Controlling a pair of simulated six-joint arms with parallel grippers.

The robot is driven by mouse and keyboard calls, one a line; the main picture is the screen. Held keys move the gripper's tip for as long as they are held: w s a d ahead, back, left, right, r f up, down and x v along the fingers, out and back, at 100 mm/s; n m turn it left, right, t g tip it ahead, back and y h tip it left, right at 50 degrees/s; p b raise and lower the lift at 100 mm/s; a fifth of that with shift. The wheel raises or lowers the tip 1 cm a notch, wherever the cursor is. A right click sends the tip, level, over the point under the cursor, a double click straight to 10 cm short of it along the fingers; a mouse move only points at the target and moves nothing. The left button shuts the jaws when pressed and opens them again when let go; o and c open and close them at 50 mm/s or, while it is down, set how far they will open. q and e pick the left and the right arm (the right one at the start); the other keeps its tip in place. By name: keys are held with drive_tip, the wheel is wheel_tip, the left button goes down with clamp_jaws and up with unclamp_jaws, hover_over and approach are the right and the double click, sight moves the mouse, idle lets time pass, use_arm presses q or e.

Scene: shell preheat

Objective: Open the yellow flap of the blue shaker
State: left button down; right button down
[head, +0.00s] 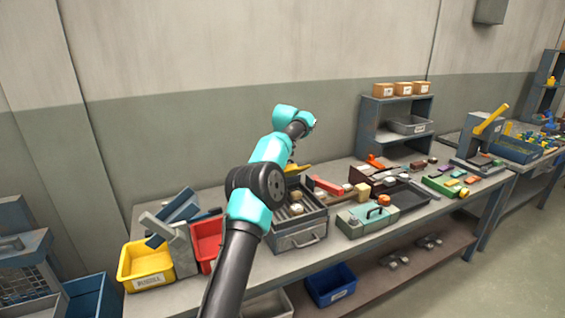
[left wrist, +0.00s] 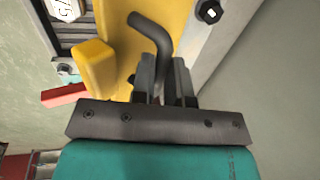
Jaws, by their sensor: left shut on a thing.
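The yellow flap (head: 298,168) shows partly behind my left arm in the head view, above the grey-blue shaker box (head: 300,240). In the left wrist view the flap is a broad yellow panel (left wrist: 118,32) with a yellow block on it. A dark bent handle (left wrist: 150,28) stands out from the panel. My left gripper (left wrist: 165,80) is shut on the handle's lower end. The gripper is small and mostly hidden by the arm in the head view. My right gripper is not in view.
Round pale pieces (head: 296,209) lie in the box. A red bar (head: 327,185) and a green case (head: 368,218) are to its right. Yellow (head: 147,264) and red bins (head: 206,240) stand left. The wall is behind.

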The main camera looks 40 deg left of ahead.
use_arm(q)
drive_tip(key=shift+a+f, duration=0.25)
drive_tip(key=shift+f, duration=0.15)
drive_tip(key=c, duration=1.4)
unclamp_jaws()
drive_tip(key=shift+a+f, duration=0.1)
drive_tip(key=shift+o, duration=1.4)
drive_tip(key=shift+r, duration=0.4)
